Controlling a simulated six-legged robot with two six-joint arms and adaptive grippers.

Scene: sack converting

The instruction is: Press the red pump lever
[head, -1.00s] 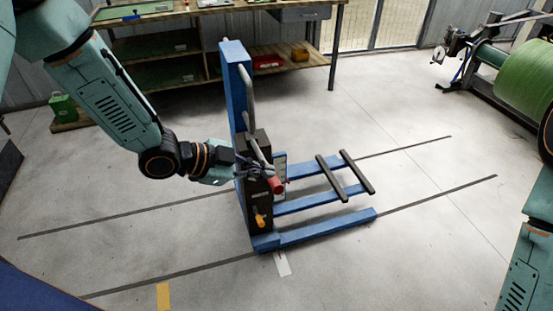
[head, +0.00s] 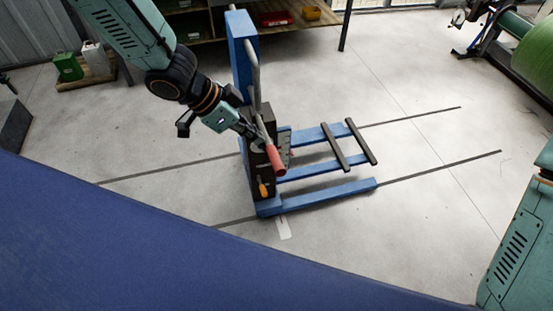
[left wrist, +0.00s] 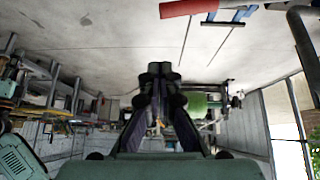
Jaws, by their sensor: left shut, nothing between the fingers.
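The red pump lever (head: 275,160) is a red-gripped bar on the dark pump body of a blue hand stacker (head: 243,50). It slants down toward me. My left gripper (head: 252,134) is shut and empty, close behind and beside the lever's bar in the head view; whether it touches is not clear. In the left wrist view its fingers (left wrist: 160,72) are together, and the red grip (left wrist: 188,7) shows at the top edge, apart from the tips in the picture. My right gripper is out of view; only part of my right arm shows at the right.
An orange handle (head: 263,188) sits low on the pump body. The stacker's blue legs with two dark bars (head: 335,148) extend right. A green can (head: 68,67) stands on a pallet at left, a green roll (head: 535,65) at right. The floor around is mostly clear.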

